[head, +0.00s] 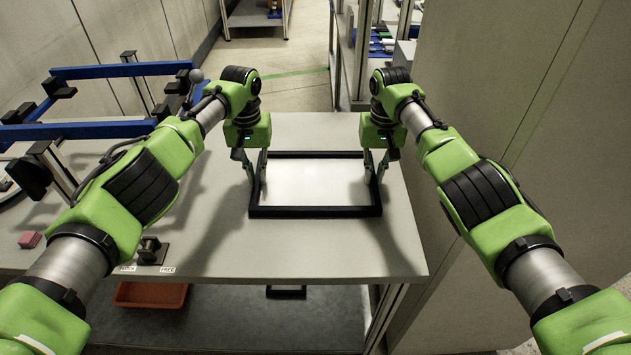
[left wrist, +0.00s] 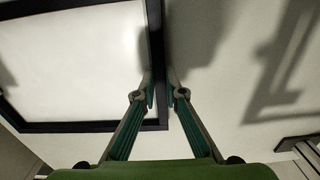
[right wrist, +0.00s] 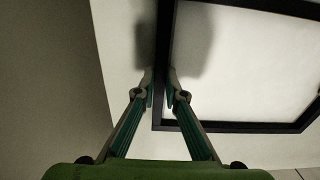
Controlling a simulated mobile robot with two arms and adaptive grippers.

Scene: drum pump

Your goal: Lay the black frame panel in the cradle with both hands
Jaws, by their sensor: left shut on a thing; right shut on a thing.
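The black frame panel (head: 315,211), a black rectangular frame around a white sheet, is flat at the grey table's right part; I cannot tell whether it touches the top. My left gripper (head: 255,188) is shut on its left side bar, and my right gripper (head: 376,180) on its right side bar. In the left wrist view the fingers (left wrist: 161,92) straddle the black bar (left wrist: 156,40); in the right wrist view the fingers (right wrist: 159,90) do the same on the other bar (right wrist: 165,40). The cradle (head: 85,130), blue rails with black blocks, stands at left and looks empty.
The grey table (head: 330,250) is clear around the panel. A black clamp (head: 150,250) with LOCK and FREE labels and a red block (head: 30,239) lie near the front left. An orange bin (head: 150,294) is below. A tall grey wall (head: 500,90) stands at right.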

